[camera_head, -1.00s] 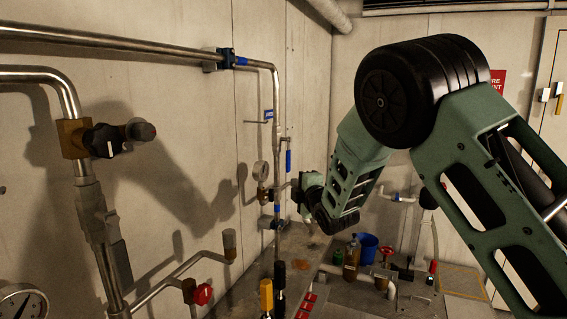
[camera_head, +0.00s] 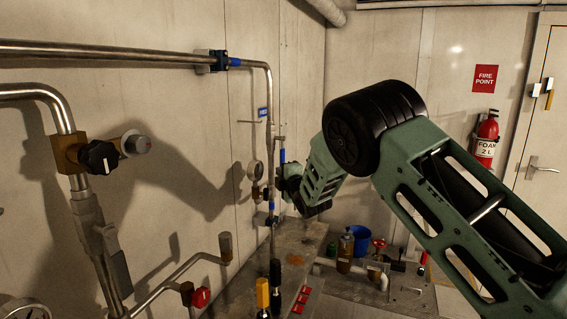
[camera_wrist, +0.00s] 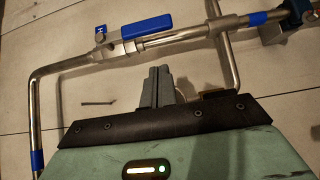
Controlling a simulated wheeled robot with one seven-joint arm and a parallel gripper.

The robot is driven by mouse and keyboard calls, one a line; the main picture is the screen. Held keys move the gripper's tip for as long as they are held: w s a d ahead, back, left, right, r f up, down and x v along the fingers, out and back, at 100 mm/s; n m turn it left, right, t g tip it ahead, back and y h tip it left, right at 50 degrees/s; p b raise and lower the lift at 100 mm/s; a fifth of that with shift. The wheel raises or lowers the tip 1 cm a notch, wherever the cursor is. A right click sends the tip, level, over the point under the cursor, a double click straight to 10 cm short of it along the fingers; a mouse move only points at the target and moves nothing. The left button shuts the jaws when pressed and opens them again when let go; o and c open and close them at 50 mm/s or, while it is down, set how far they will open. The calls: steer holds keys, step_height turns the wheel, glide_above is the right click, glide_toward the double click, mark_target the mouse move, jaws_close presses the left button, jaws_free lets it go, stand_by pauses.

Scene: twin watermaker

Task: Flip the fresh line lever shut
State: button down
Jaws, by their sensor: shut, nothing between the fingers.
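The lever (camera_wrist: 147,26) has a blue sleeve and sits on a steel pipe (camera_wrist: 75,63) in the wrist view. It lies roughly along the pipe, from a pivot at its left end. In the head view the blue lever (camera_head: 282,156) is small, by the wall, below a blue label (camera_head: 262,112) too small to read surely. My gripper (camera_wrist: 159,70) is shut and empty. In the wrist view its fingertips are below the pipe and the lever, apart from both. In the head view my arm hides part of the gripper.
A valve with a black knob (camera_head: 99,157) and a red knob (camera_head: 201,297) are at left. A fire extinguisher (camera_head: 486,140) hangs at right.

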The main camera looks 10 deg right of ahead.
mark_target(283, 153)
steer(key=w+p, duration=0.1)
steer(key=w+d+p, duration=0.1)
steer(key=w, duration=0.1)
steer(key=w+d, duration=0.1)
steer(key=w, duration=0.1)
steer(key=shift+w+p, duration=0.2)
steer(key=shift+p, duration=0.2)
steer(key=shift+w+d+f+b, duration=0.1)
steer(key=shift+f+b, duration=0.2)
steer(key=shift+b, duration=0.7)
